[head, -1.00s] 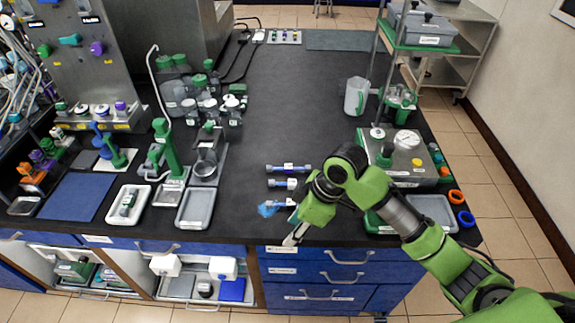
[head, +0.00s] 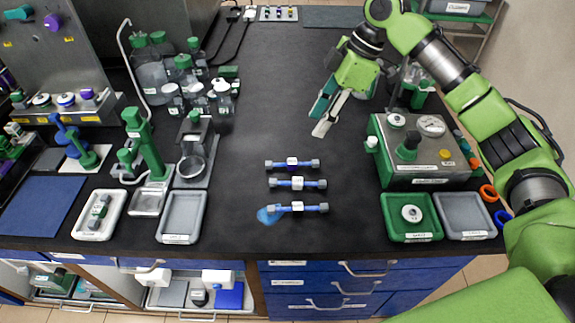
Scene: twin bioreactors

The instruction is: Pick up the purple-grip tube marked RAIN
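Three short blue tubes with grey end caps lie across the bench, one behind another. The rearmost tube (head: 292,163) shows a purple grip at its middle with a small white label. The middle tube (head: 297,183) and the front tube (head: 296,208) have white pieces at their middles. The writing is too small to read, so I cannot confirm which is marked RAIN. My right gripper (head: 317,121) is above the bench, behind and to the right of the tubes, apart from them. Its two fingers look spread with nothing between them. My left gripper is not in view.
A blue patch (head: 268,215) lies at the front tube's left end. A grey tray (head: 182,216) is to the left. A green tray (head: 411,232), another grey tray (head: 464,230) and a metal instrument box (head: 430,170) stand to the right. The bench behind the tubes is clear.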

